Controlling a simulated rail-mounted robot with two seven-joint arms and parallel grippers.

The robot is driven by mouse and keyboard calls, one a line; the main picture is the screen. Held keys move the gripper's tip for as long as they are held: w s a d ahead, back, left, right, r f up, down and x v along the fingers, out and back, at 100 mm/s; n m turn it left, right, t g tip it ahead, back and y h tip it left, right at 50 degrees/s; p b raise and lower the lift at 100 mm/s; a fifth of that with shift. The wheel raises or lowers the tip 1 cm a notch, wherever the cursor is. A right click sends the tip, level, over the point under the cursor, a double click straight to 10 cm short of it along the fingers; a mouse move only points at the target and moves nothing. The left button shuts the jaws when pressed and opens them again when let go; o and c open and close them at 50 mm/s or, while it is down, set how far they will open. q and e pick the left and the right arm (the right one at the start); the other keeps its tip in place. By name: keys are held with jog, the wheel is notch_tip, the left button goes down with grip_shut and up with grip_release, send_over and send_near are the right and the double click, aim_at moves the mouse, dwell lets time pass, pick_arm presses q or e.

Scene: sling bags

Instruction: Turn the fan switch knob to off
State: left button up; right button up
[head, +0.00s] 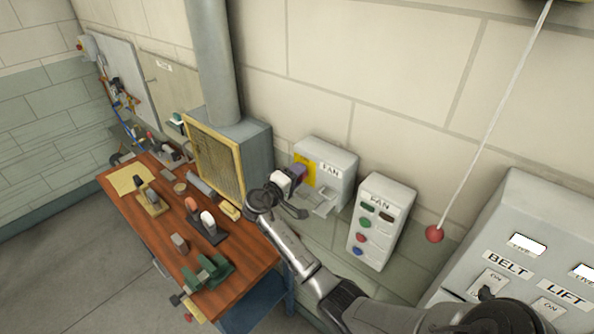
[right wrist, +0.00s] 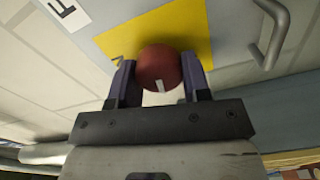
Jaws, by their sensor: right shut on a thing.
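The fan switch box (head: 335,160) is a grey wall box labelled FAN with a yellow plate (head: 306,168) on its front. In the right wrist view the knob (right wrist: 160,68) is round and red with a short white mark on its near edge, in front of the yellow plate (right wrist: 197,30). My right gripper (head: 295,175) is at the box front. In the right wrist view its two fingers (right wrist: 160,85) are on either side of the knob, shut on it. In the head view the gripper hides the knob. My left gripper is not in view.
A grey FAN button box (head: 381,222) is on the wall to the right. A cord with a red ball (head: 434,233) hangs beside it. A BELT and LIFT panel (head: 520,235) is at far right. A wooden workbench (head: 160,230) with several tools stands at left.

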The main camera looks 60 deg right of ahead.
jog(key=shift+r+n+p, duration=0.1)
jog(key=shift+n+p, duration=0.35)
jog(key=shift+n, duration=0.65)
jog(key=o, duration=0.9)
jog(key=shift+a+f, duration=0.15)
jog(key=shift+f, duration=0.05)
jog(key=shift+w+a+b, duration=0.4)
jog(key=shift+a+b, duration=0.35)
jog(key=shift+a, duration=1.5)
jog(key=shift+w+a+b, duration=0.35)
jog(key=shift+a+b, duration=0.35)
jog(key=shift+a, duration=1.5)
jog(key=shift+w+a+b, duration=0.4)
jog(key=shift+a+b, duration=0.35)
jog(key=shift+a, duration=1.5)
